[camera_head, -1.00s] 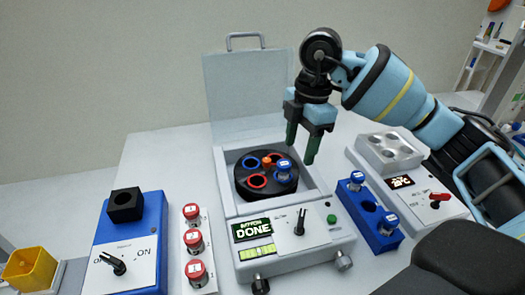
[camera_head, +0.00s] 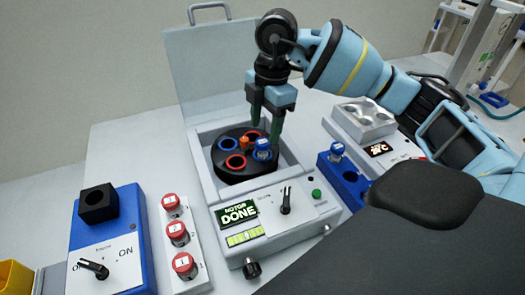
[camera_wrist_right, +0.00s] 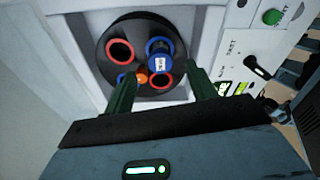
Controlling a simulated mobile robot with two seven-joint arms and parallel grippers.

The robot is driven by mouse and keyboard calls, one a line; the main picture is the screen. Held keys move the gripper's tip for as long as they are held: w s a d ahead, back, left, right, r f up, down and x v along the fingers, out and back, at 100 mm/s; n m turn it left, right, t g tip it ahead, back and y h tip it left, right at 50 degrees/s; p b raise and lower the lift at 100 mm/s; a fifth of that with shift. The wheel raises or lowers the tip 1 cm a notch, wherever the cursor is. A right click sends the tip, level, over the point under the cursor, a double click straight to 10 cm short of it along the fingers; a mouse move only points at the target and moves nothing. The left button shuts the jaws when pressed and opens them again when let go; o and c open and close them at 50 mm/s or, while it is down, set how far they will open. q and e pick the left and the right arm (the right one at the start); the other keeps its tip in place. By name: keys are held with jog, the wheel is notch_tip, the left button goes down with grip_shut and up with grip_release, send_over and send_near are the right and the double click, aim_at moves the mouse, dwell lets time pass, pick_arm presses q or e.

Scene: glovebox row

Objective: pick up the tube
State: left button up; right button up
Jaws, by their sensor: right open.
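A blue-capped tube (camera_head: 263,148) stands in a blue-ringed hole of the black rotor (camera_head: 222,160) inside the open centrifuge (camera_head: 205,185). It also shows in the right wrist view (camera_wrist_right: 160,55), between and beyond the green fingers. My right gripper (camera_head: 264,135) is open and points down over the rotor, its fingertips close to the tube's cap. In the wrist view the gripper (camera_wrist_right: 158,95) holds nothing. Another blue-capped tube (camera_head: 337,150) stands in the blue rack (camera_head: 328,172) to the right. My left gripper is not in view.
The centrifuge lid (camera_head: 205,80) stands open behind the rotor. A blue device (camera_head: 125,225) with a black block is further left. A grey block with wells (camera_head: 362,118) sits at right.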

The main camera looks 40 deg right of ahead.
aim_at(263, 141)
jog(key=f, duration=0.4)
jog(key=shift+a+f, duration=0.15)
jog(key=shift+a, duration=0.1)
jog(key=c, duration=1.1)
jog(key=shift+r+p, duration=0.3)
jog(key=shift+r, duration=4.75)
